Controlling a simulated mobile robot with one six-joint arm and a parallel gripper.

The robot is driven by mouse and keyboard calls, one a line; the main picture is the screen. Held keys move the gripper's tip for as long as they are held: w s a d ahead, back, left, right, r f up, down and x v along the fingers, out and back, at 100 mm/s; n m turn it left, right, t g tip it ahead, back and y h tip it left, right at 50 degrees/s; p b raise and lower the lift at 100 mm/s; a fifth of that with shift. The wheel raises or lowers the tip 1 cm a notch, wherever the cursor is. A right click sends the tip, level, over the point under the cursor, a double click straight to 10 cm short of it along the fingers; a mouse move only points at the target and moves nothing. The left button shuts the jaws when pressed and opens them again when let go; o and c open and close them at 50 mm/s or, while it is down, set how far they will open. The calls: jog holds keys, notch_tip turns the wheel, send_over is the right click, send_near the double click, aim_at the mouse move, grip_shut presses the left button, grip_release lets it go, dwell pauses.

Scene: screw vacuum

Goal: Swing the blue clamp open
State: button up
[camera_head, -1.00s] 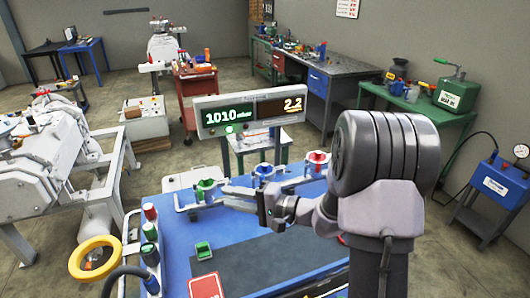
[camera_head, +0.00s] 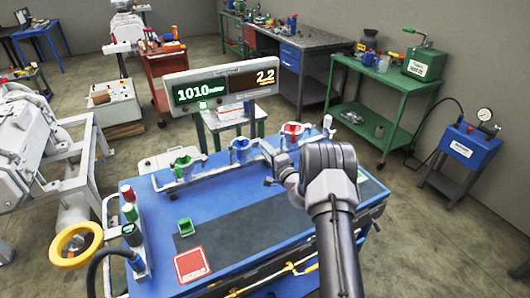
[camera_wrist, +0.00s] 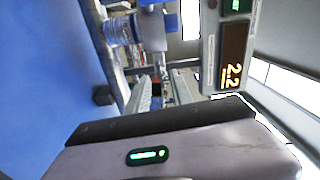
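The blue clamp (camera_head: 240,145) sits in the middle of a metal pipe run at the back of the blue bench, between a green clamp (camera_head: 183,164) and a red clamp (camera_head: 293,129). It looks upright; I cannot tell whether its jaws are closed. My gripper (camera_head: 268,150) is just right of the blue clamp and below the red one, apparently not touching either. In the wrist view its two fingers (camera_wrist: 161,88) stand apart with nothing clearly held between them. Blue and metallic parts show near the top there, but I cannot tell which clamp they belong to.
A gauge display (camera_head: 222,88) reading 1010 and 2.2 stands behind the clamps. A yellow ring handle (camera_head: 76,245) and a post with colored buttons (camera_head: 131,220) are at the left.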

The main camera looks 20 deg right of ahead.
jog(key=shift+w, duration=0.8)
grip_shut()
dwell(0.9)
